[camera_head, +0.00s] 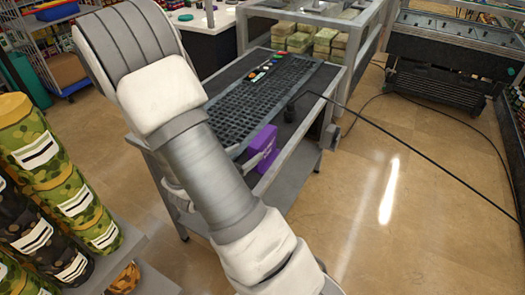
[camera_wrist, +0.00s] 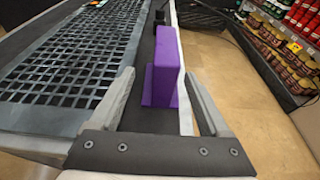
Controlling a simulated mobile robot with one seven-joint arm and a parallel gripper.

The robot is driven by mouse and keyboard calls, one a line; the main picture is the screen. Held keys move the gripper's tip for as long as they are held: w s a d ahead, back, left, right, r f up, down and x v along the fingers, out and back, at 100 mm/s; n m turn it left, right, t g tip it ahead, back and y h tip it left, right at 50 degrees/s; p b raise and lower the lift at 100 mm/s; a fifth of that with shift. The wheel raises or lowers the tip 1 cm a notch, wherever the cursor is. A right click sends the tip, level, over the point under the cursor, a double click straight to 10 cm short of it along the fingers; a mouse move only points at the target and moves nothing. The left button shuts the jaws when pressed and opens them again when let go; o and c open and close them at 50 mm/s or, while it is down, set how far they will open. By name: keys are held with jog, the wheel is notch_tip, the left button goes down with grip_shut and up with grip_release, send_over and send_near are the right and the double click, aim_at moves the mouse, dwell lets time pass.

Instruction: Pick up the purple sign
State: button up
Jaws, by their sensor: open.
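The purple sign (camera_wrist: 166,62) stands upright on the dark cart top, beside the black grid panel, in the wrist view. It has a tall slab and a wider foot at its base. In the head view the purple sign (camera_head: 264,141) shows only partly, beyond my arm. My gripper (camera_wrist: 159,73) is open and empty. Its two fingers point towards the sign, one to the left and one to the right of it in the picture. I see no clear contact, and the exact gap in depth is hard to tell.
The grid panel (camera_wrist: 75,57) lies left of the sign, close to the left finger. The cart (camera_head: 308,137) has a raised pale rim. A black cable (camera_head: 400,137) runs off to the right. Camouflage canisters (camera_head: 50,165) stand at left. Open floor (camera_head: 400,235) lies right.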

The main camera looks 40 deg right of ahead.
aim_at(250, 150)
jog(key=x, duration=0.3)
jog(key=shift+w+d+f, duration=0.1)
jog(key=shift+d, duration=0.2)
jog(key=shift+s+d+r+b+x, duration=0.1)
jog(key=shift+b+x, duration=0.05)
jog(key=shift+x, duration=0.75)
jog(key=shift+s+d+r+b+x, duration=0.1)
jog(key=shift+x, duration=0.75)
jog(key=shift+s+d+r+b+x, duration=0.1)
jog(key=shift+s+b+x, duration=0.05)
jog(key=shift+x, duration=0.75)
jog(key=shift+c, duration=0.2)
grip_shut()
